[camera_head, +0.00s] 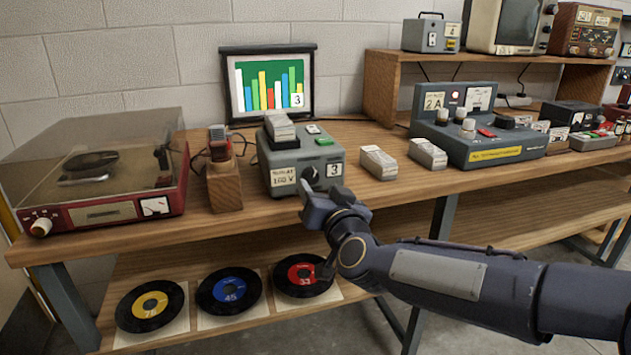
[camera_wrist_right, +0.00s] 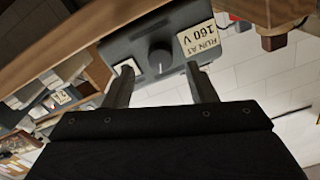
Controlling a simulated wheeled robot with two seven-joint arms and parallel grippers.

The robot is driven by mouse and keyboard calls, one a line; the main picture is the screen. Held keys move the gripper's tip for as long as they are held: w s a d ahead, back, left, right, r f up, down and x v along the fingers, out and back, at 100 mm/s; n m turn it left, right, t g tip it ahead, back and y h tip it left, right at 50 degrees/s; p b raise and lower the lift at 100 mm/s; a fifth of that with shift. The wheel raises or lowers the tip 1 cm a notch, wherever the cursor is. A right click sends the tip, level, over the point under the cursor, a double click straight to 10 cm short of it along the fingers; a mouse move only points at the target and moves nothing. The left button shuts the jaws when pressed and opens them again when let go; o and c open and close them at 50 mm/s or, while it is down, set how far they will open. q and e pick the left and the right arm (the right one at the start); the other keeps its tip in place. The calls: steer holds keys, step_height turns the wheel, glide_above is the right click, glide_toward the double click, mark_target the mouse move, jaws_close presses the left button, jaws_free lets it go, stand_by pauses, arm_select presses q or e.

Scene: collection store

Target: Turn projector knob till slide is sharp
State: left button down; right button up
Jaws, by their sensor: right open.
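The projector (camera_head: 300,158) is a grey-green box on the bench, labelled 3 and "RUN AT 160 V". Its dark round knob (camera_head: 311,174) is on the front face, partly close to my gripper in the head view. The knob also shows in the right wrist view (camera_wrist_right: 160,57). My right gripper (camera_head: 306,192) is open just in front of the knob. Its two fingers (camera_wrist_right: 162,88) point at the projector front with the knob between them in view, apparently not touching. The screen (camera_head: 268,84) behind shows a coloured bar chart slide that looks fairly clear. My left gripper is not seen.
A turntable (camera_head: 98,170) stands at the left and a small wooden-based device (camera_head: 223,172) beside the projector. Two small grey boxes (camera_head: 378,162) and a grey console (camera_head: 478,125) stand to the right. Several records (camera_head: 230,291) lie on the lower shelf.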

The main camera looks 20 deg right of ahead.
steer(key=s, duration=0.3)
steer(key=shift+s+p, duration=0.3)
steer(key=shift+s, duration=0.05)
steer(key=s+d+f+n+g+y, duration=0.1)
steer(key=s+d+f+g+y, duration=0.1)
steer(key=s+f+g, duration=0.9)
steer(key=s+d+f+n+g+y, duration=0.1)
steer(key=s+f, duration=0.6)
steer(key=s, duration=0.9)
step_height(320, 180, up, 26)
steer(key=p, duration=2.6)
steer(key=shift+s+d+f, duration=0.2)
steer(key=shift+s+f, duration=0.05)
steer(key=shift+s, duration=0.2)
